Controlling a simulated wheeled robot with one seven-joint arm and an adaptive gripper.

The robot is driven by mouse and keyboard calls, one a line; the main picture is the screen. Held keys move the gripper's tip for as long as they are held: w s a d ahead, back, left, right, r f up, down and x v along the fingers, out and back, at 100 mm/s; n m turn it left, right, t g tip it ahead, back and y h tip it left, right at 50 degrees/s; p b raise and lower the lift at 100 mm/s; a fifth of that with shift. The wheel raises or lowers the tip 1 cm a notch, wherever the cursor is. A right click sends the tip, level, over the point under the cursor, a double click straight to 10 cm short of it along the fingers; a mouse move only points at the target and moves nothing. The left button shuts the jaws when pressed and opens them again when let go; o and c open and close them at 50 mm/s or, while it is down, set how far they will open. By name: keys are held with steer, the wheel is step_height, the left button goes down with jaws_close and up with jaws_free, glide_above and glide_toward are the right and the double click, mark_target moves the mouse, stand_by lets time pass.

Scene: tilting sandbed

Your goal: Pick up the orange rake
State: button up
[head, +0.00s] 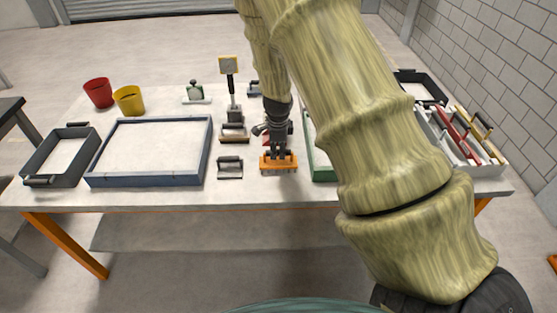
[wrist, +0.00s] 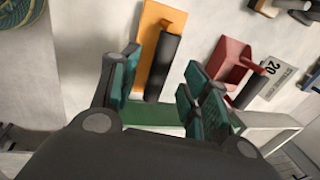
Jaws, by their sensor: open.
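The orange rake (head: 266,164) lies on the table near the front edge, just left of the green-framed tray, in the head view. In the wrist view the orange rake (wrist: 150,32) shows an orange plate with a dark bar-shaped grip along it. My gripper (head: 278,153) is right over the rake and hides part of it. In the wrist view my gripper (wrist: 160,88) is open, and the near end of the dark grip appears between its fingertips. I cannot tell whether the fingers touch it.
A dark grey tool (head: 230,167) lies close left of the rake. A blue-framed tray (head: 209,150) stands further left, a green-framed tray (head: 321,174) close right. A red tool (wrist: 229,62) lies nearby.

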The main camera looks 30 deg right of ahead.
mark_target(278, 160)
steer(key=shift+w+d+f+p, duration=0.15)
steer(key=shift+f+p, duration=0.1)
steer(key=shift+f, duration=0.65)
steer(key=shift+w+a+f+p, duration=0.1)
steer(key=shift+w+f+p, duration=0.1)
steer(key=shift+f, duration=0.65)
steer(key=shift+d, duration=0.1)
jaws_close()
